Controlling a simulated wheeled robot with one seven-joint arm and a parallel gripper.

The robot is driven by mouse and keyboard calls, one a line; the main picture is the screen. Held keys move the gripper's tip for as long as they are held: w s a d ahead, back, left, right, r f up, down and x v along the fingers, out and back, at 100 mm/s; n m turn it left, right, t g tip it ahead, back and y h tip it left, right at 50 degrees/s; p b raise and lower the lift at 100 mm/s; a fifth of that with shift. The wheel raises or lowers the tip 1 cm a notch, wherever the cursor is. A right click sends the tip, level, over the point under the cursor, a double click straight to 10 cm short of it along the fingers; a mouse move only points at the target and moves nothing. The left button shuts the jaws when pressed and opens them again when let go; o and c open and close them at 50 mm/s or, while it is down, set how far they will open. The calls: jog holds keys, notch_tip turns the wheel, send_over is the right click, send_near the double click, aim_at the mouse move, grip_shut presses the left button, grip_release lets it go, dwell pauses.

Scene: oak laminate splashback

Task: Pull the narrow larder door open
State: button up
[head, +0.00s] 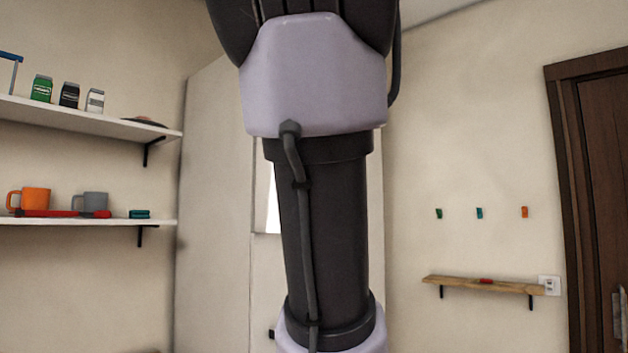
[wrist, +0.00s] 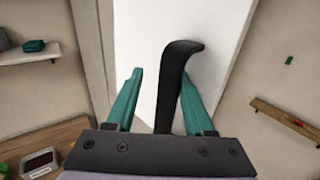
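The narrow larder door is the tall white panel (wrist: 212,25) ahead of my gripper in the wrist view. A black handle (wrist: 172,90) with a top that bends to the right stands in front of it. My gripper (wrist: 160,80) has two teal fingers spread apart, with the handle between them. The handle is close to the right finger, with a clear gap to the left finger; I cannot tell whether it touches the right one. The handle's lower end is hidden behind the gripper's body. In the head view my arm covers most of the tall pale cabinet (head: 215,200).
Two wall shelves at left hold jars and mugs (head: 36,199). A wooden ledge (head: 485,286) and several small coloured hooks are on the right wall, beside a dark brown door (head: 610,150). A wooden worktop (wrist: 45,145) with a small device lies low left in the wrist view.

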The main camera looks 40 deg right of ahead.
jog(key=shift+s+d, duration=0.2)
jog(key=shift+d, duration=0.1)
dwell(0.4)
jog(key=v, duration=1.1)
jog(key=shift+w+a, duration=0.1)
jog(key=shift+w, duration=0.05)
jog(key=w+a+f+n+g+y, duration=0.1)
jog(key=w+a+f+n+y, duration=0.25)
jog(key=a+n, duration=0.5)
jog(key=w+a+f+n+g+y, duration=0.15)
jog(key=a+f+n+y, duration=0.4)
jog(key=n, duration=0.55)
jog(key=s+a+f+n+g, duration=0.2)
jog(key=a+f+n+g, duration=0.1)
jog(key=f+n, duration=0.3)
jog(key=s+a+f+n+g, duration=0.3)
jog(key=a+f+n+g, duration=0.1)
jog(key=n, duration=0.7)
notch_tip(320, 180, down, 2)
jog(key=shift+s+a+f+y, duration=0.1)
jog(key=shift+s+a+y, duration=0.15)
jog(key=shift+a, duration=0.4)
